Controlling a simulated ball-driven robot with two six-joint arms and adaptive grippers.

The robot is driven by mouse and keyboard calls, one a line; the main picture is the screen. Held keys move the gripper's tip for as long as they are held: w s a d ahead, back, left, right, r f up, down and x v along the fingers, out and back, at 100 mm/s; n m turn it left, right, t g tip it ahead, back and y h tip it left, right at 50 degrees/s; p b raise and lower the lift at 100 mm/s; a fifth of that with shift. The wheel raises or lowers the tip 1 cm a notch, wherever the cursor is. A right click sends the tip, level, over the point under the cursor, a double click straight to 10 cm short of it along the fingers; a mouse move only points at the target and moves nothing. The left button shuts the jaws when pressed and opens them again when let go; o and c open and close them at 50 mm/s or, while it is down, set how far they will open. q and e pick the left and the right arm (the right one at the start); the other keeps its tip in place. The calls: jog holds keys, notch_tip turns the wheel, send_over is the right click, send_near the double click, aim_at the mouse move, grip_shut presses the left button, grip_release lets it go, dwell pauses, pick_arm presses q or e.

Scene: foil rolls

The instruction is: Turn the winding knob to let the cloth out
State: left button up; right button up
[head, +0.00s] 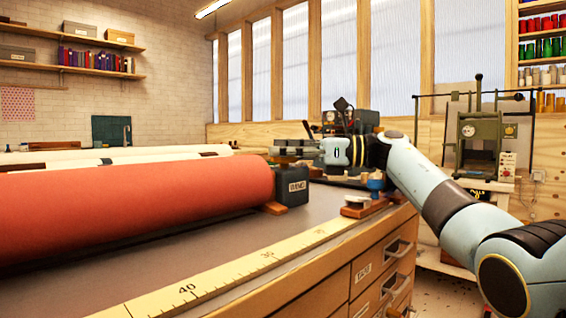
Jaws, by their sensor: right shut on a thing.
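A large red roll of cloth (130,204) lies along the bench top at the left and centre. At its right end stands a dark box (291,192) with a small label that seems to read "WIND". My right arm comes in from the right, and my right gripper (281,152) is over the top of this box. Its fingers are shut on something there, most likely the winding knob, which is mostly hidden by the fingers. My left gripper is not in view.
A yellow measuring strip (232,271) runs along the bench's front edge. A wooden block with a metal piece (358,207) and a small blue item (376,184) sit at the bench's right end. Pale rolls (110,156) lie behind. A green machine (482,140) stands behind my right arm.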

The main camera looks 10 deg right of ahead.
jog(key=o, duration=1.2)
jog(key=shift+d, duration=0.1)
jog(key=v, duration=1.2)
jog(key=shift+f, duration=0.1)
